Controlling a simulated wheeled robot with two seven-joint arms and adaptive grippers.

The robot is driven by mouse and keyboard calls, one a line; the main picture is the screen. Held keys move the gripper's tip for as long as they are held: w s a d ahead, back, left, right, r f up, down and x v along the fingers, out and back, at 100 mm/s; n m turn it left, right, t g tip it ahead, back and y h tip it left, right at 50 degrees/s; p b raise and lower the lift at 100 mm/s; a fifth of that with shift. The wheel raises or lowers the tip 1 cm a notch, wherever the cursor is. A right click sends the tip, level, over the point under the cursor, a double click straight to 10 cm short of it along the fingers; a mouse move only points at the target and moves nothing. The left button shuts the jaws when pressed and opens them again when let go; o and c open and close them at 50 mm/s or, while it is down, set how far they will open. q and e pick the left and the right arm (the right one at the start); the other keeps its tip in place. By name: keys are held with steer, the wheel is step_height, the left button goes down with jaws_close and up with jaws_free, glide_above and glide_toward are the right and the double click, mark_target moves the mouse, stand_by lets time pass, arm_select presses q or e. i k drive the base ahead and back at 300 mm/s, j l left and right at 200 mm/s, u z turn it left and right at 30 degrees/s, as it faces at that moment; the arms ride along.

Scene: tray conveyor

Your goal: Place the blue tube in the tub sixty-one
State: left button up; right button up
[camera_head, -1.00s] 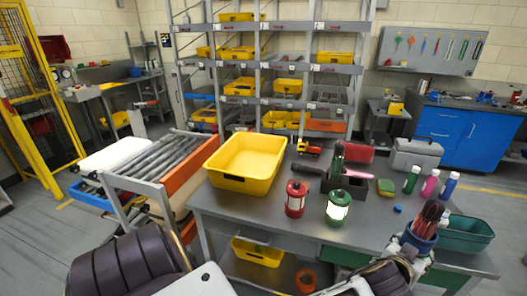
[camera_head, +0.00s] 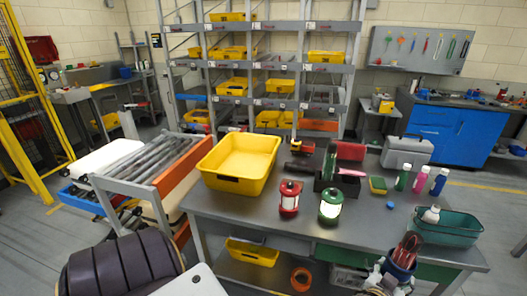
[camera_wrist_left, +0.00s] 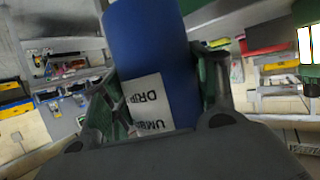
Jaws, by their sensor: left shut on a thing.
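In the left wrist view the fingers (camera_wrist_left: 158,70) are shut on the blue tube (camera_wrist_left: 150,45), which bears a white label with partly hidden lettering. A yellow tub (camera_head: 240,164) stands empty on the left of the table. A teal tub (camera_head: 447,228) with a white bottle in it stands at the right. I cannot read a number sixty-one anywhere.
A red lantern (camera_head: 290,198) and a green lantern (camera_head: 331,205) stand mid-table, with a dark box (camera_head: 338,187) behind. Several bottles (camera_head: 420,179) stand at the back right. A rack (camera_head: 355,82) with several yellow bins is behind. The table's front left is clear.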

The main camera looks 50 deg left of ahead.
mark_target(248, 164)
steer(key=l+u, duration=0.2)
steer(key=u, duration=0.2)
steer(key=l+u, duration=0.15)
steer(key=u, duration=0.3)
steer(key=k+l+u, duration=0.15)
steer(key=u, duration=0.25)
steer(key=i, duration=0.1)
